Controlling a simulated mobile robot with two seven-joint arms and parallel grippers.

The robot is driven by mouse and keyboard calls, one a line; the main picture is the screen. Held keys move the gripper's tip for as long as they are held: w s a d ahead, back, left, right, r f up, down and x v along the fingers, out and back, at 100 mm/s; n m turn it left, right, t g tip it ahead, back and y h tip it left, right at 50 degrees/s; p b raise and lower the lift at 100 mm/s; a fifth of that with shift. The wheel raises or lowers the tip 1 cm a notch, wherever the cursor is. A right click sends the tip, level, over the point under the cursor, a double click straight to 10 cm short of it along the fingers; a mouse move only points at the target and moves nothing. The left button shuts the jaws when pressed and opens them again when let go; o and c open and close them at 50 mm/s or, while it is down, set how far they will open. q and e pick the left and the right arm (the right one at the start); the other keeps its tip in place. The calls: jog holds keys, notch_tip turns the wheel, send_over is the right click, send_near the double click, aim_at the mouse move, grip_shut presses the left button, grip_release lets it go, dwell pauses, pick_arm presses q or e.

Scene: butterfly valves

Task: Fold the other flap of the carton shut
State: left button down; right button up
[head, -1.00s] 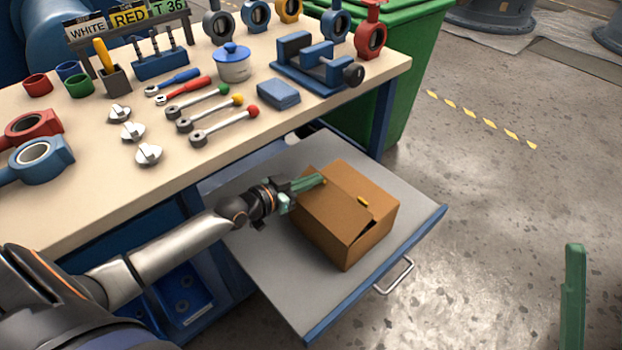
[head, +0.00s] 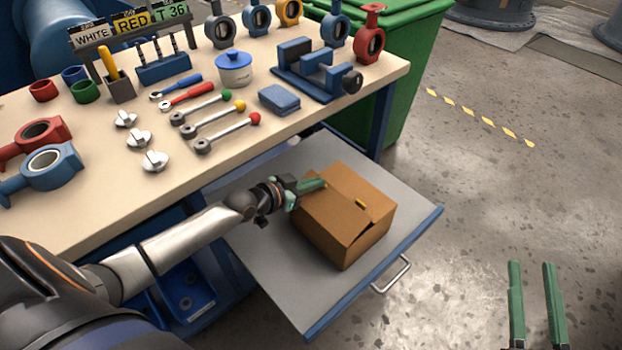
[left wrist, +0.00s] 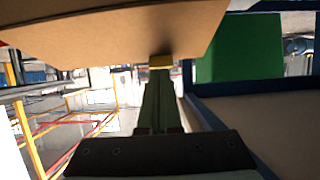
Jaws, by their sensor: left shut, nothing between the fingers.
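The brown carton (head: 340,238) stands on the grey drawer shelf (head: 262,285). My right gripper (head: 531,264) is open and empty, over the floor at lower right.
The workbench (head: 75,215) behind the drawer holds tools, valves, a blue vise (head: 315,75) and a lidded pot (head: 234,70). A green bin (head: 405,90) stands beyond its right end. The drawer handle (head: 392,275) sticks out in front. The floor at right is clear.

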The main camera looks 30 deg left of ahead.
pick_arm(q)
jog(key=shift+w+d+g+p, duration=0.1)
jog(key=shift+w+g+p, duration=0.35)
jog(key=shift+p, duration=0.75)
jog(key=shift+w+d+f+g+y+p, duration=0.15)
jog(key=shift+w+f+g+y+p, duration=0.2)
jog(key=shift+g+p, duration=0.45)
jog(key=shift+w+f+g+y+p, duration=0.15)
jog(key=shift+f+g+y+p, duration=0.15)
jog(key=shift+g+p, duration=0.2)
jog(key=shift+w+d+f, duration=0.15)
jog(key=shift+w+f, duration=0.05)
jog(key=shift+f, duration=0.15)
pick_arm(e)
jog(key=s+f+m+g+h, duration=0.1)
jog(key=s+f+g, duration=0.1)
jog(key=f, duration=0.5)
jog(key=s+f+m+g+h, duration=0.1)
jog(key=s+f+g, duration=0.2)
jog(key=f+g, duration=0.2)
jog(key=s+f+m+g+h, duration=0.1)
jog(key=s+f+g, duration=0.1)
jog(key=f, duration=0.8)
jog(key=shift+s+f+m+g+h, duration=0.3)
jog(key=shift+m+g, duration=0.1)
jog(key=shift+g, duration=0.4)
pick_arm(q)
jog(key=shift+f, duration=0.1)
pick_arm(e)
jog(key=shift+r, duration=0.15)
